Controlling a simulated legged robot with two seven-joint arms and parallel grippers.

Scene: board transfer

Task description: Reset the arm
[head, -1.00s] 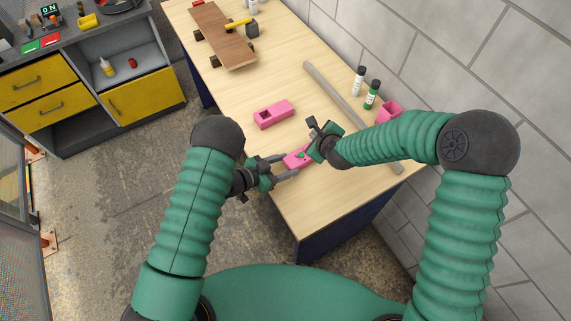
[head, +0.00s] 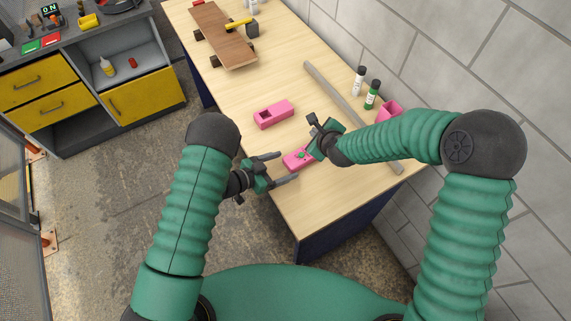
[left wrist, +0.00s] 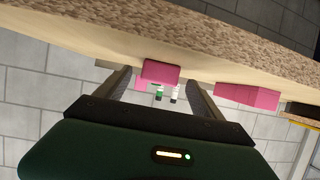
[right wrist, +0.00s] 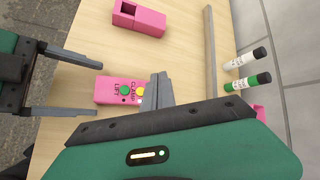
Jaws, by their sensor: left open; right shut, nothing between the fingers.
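My left gripper (head: 279,168) is open at the table's near left edge. Its fingers point toward a pink block with buttons (head: 296,158) and stand clear of it. In the left wrist view, a pink block (left wrist: 160,73) shows between the spread fingers. My right gripper (head: 313,125) is shut and empty, just above the same block. In the right wrist view, the block (right wrist: 110,91) has a green and a yellow button with lettering, and the closed fingertips (right wrist: 160,80) are beside the yellow button. Part of the block is hidden in the head view.
A second pink block with a recess (head: 273,114) lies farther back on the wooden table (head: 330,195). A skateboard (head: 222,36) sits at the back.

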